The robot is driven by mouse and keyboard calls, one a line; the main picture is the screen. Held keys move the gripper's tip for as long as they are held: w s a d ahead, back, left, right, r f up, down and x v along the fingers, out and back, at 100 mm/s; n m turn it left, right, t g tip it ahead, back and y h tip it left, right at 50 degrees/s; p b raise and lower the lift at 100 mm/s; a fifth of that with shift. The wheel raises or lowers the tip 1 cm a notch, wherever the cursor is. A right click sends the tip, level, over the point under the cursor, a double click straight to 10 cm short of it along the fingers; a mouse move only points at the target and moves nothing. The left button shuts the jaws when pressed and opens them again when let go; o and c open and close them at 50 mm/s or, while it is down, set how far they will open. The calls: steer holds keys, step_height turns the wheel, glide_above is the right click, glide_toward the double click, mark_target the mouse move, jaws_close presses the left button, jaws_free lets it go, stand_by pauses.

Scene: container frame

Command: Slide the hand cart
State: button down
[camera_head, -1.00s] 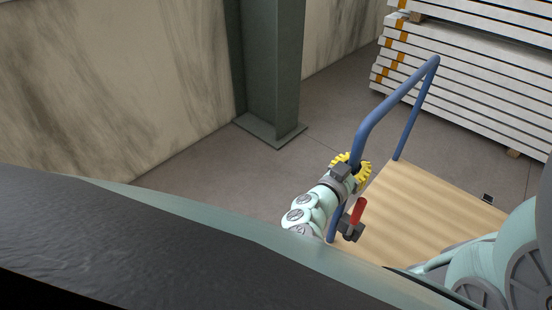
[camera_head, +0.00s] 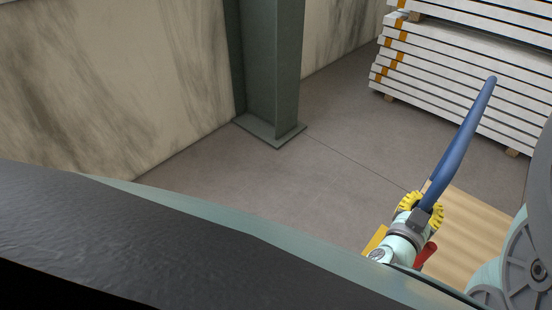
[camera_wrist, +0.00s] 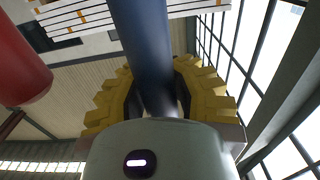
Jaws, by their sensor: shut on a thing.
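The hand cart has a blue tube handle (camera_head: 458,143) and a flat wooden deck (camera_head: 472,232) at the lower right of the head view. My gripper (camera_head: 424,199), with yellow ridged fingers, is shut around the handle's near side. In the wrist view the blue tube (camera_wrist: 142,50) passes between the yellow fingers of my gripper (camera_wrist: 160,100). A red part (camera_head: 425,254) shows beside my wrist, and it is also at the left of the wrist view (camera_wrist: 18,60). Much of the deck is hidden by my arm.
A stack of white boards (camera_head: 460,75) stands at the back right, beyond the cart. A green steel column (camera_head: 270,70) with a base plate stands by the stained wall (camera_head: 120,80). The grey floor (camera_head: 320,190) between column and cart is clear.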

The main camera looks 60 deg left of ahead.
steer(key=shift+w+d+r, duration=0.15)
steer(key=shift+d, duration=0.25)
steer(key=shift+w+d+r, duration=0.1)
steer(key=shift+d+r, duration=0.05)
steer(key=shift+d, duration=0.25)
steer(key=c, duration=1.5)
jaws_free()
steer(key=o, duration=0.3)
steer(key=shift+s+f, duration=0.2)
steer(key=shift+s, duration=0.1)
steer(key=o, duration=0.5)
steer(key=shift+f, duration=0.1)
steer(key=shift+c, duration=0.2)
steer(key=v, duration=0.7)
steer(key=shift+s, duration=0.2)
